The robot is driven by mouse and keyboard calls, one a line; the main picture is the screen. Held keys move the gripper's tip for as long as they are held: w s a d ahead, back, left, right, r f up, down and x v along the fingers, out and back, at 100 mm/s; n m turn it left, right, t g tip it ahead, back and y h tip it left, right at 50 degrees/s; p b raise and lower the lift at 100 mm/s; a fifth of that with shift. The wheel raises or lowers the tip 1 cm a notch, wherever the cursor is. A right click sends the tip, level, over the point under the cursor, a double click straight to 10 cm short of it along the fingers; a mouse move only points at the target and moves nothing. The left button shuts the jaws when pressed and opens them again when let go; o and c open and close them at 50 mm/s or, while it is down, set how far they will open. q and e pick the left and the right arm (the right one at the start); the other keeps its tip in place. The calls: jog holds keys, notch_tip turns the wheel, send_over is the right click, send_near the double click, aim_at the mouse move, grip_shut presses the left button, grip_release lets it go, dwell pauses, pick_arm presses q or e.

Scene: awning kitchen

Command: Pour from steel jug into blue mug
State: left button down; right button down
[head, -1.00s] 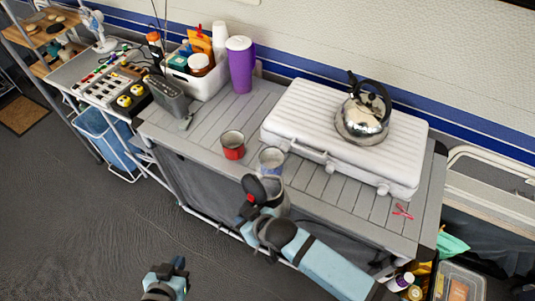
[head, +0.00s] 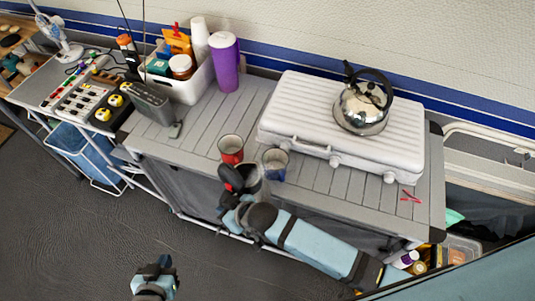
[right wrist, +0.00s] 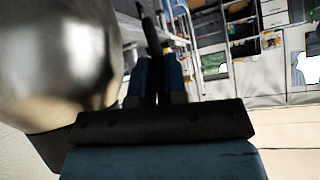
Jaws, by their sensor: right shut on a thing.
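The blue mug (head: 275,166) stands upright on the grey slatted table. My right gripper (head: 230,182) is at the table's front edge, left of and nearer than the blue mug. It is shut on the steel jug (head: 254,182), which is mostly hidden behind the gripper and arm in the head view. In the right wrist view the jug (right wrist: 65,60) fills the left side, beside the dark fingers (right wrist: 155,50). Its spout and tilt cannot be made out. My left gripper (head: 156,272) is low over the floor, away from the table; its jaws are unclear.
A red mug (head: 231,147) stands just left of the blue mug. A white case (head: 290,115) with a shiny kettle (head: 362,108) on it lies behind. A purple tumbler (head: 226,65) and a white bin (head: 192,88) stand further back. Bare slats lie left of the red mug.

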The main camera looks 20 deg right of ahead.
jog(key=shift+w+a+r, duration=0.1)
jog(key=shift+w+a, duration=0.15)
jog(key=shift+w, duration=0.05)
jog(key=shift+r, duration=0.1)
jog(key=shift+d+r, duration=0.1)
